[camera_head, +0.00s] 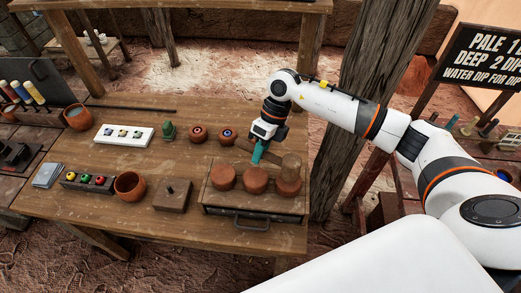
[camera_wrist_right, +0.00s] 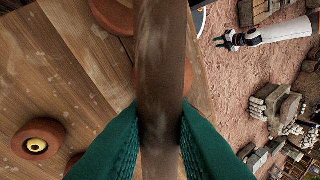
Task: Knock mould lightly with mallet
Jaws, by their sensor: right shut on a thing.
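My right gripper (camera_head: 261,152) has its teal fingers shut on the mallet's brown handle; in the right wrist view the handle (camera_wrist_right: 160,75) runs between the fingers. The mallet's cylindrical wooden head (camera_head: 291,162) is just above the rightmost of three round reddish-brown moulds, left (camera_head: 223,178), middle (camera_head: 256,180) and right (camera_head: 288,187). I cannot tell whether the head touches it. The moulds stand on a wooden board with a dark handle (camera_head: 252,222) at its front. My left gripper (camera_wrist_right: 228,41) shows small in the right wrist view, away from the table; its opening is unclear.
Left along the table (camera_head: 110,205) are a clay bowl (camera_head: 130,185), a block with a peg (camera_head: 173,195), a white tray (camera_head: 124,146), a green object (camera_head: 168,131) and two round red pots (camera_head: 198,134). A thick post (camera_head: 345,110) stands close to my right arm.

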